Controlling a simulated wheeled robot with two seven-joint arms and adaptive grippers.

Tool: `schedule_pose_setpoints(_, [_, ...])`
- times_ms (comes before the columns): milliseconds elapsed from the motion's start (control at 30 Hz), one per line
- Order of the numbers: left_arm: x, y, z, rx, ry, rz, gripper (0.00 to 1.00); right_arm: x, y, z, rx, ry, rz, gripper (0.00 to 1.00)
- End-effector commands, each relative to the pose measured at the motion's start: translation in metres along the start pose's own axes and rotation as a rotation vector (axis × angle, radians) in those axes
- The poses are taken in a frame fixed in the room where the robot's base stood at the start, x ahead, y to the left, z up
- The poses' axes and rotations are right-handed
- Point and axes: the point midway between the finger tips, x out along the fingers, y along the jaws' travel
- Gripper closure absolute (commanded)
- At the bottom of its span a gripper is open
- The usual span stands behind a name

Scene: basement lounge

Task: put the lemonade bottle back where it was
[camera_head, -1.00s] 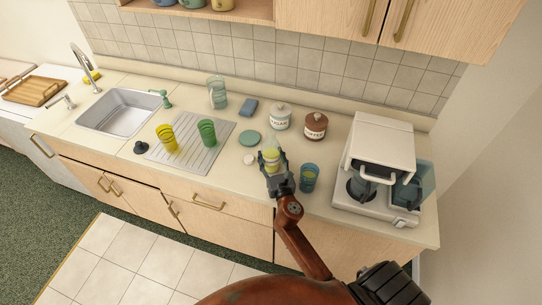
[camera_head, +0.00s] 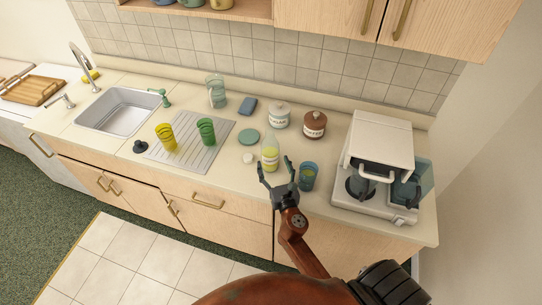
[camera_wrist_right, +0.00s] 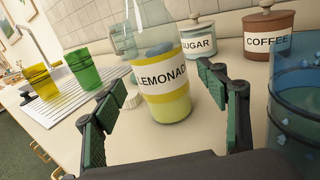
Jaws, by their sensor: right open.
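The lemonade bottle (camera_head: 270,157) stands upright on the counter, clear with yellow liquid and a label. It also shows in the right wrist view (camera_wrist_right: 164,82), its top cut off by the frame. My right gripper (camera_head: 277,169) is open and empty, just in front of the bottle on the near side. In the right wrist view its two fingers (camera_wrist_right: 168,115) are spread, with the bottle beyond and between them, apart from both. My left gripper is not in view.
A blue glass (camera_head: 308,176) stands close to the right of my right gripper. A small white cap (camera_head: 248,158) and a teal disc (camera_head: 249,137) lie left of the bottle. Sugar (camera_head: 277,115) and coffee (camera_head: 314,125) jars stand behind. A coffee machine (camera_head: 375,165) is at right.

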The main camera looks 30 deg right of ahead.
Motion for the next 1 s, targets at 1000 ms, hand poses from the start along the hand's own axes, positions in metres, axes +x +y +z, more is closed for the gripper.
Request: schedule_pose_setpoints(1000, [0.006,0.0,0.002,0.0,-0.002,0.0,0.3,-0.066,0.0,0.0,0.0,0.0,0.0,0.33])
